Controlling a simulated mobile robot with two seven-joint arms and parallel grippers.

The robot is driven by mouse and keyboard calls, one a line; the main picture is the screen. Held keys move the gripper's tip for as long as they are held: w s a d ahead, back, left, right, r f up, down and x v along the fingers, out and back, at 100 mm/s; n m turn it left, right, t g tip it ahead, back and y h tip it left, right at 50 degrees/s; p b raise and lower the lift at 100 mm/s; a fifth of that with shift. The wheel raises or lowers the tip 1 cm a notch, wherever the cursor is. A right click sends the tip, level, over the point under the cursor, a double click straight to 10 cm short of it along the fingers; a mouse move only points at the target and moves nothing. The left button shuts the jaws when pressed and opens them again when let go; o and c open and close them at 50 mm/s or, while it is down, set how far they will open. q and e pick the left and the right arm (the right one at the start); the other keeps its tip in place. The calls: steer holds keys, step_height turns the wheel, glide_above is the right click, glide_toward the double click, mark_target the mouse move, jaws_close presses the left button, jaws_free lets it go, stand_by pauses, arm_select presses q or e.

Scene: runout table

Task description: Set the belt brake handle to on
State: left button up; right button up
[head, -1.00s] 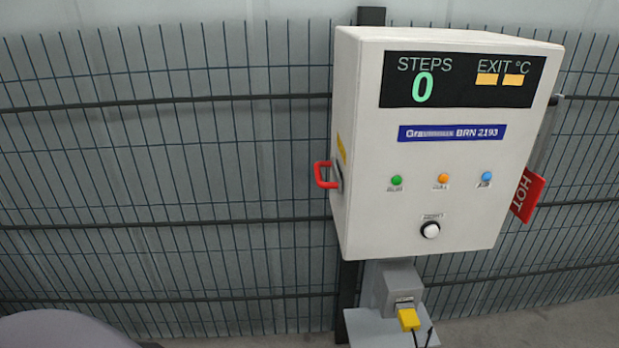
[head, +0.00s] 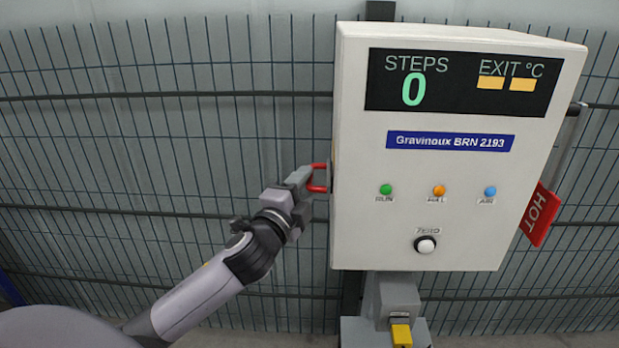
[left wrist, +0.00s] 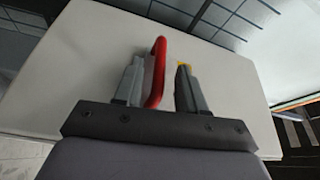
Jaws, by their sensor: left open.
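The red handle (head: 320,178) sticks out from the left side of the white control box (head: 445,220). My left gripper (head: 303,180) is at the handle, its arm coming in from the lower left. In the left wrist view the red handle (left wrist: 157,72) runs between the two open fingers of my left gripper (left wrist: 158,85), nearer the left finger. Whether a finger touches it I cannot tell. No label for the handle's setting is readable. My right gripper is not in view.
The box front carries a display reading STEPS 0, coloured lamps and a white ZERO button (head: 426,245). A red HOT tag (head: 540,215) hangs on the right. A yellow plug (head: 401,334) sits below. A wire mesh fence (head: 140,130) stands behind.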

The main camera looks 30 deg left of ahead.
arm_select(q)
steer(key=shift+w+a, duration=0.2)
steer(key=shift+w, duration=1.1)
jaws_close()
steer(key=shift+s+a+p, duration=0.2)
steer(key=shift+s+a, duration=0.25)
steer(key=shift+a, duration=0.3)
steer(key=shift+s+a+p, duration=0.2)
steer(key=shift+s+a, duration=0.25)
steer(key=shift+a, duration=0.3)
steer(key=shift+s+a+p, duration=0.2)
steer(key=shift+s+a, duration=0.25)
steer(key=shift+a, duration=0.3)
jaws_free()
steer(key=shift+a, duration=0.1)
steer(key=shift+s, duration=0.15)
steer(key=s+d+b, duration=0.1)
steer(key=s, duration=0.6)
steer(key=shift+f, duration=0.2)
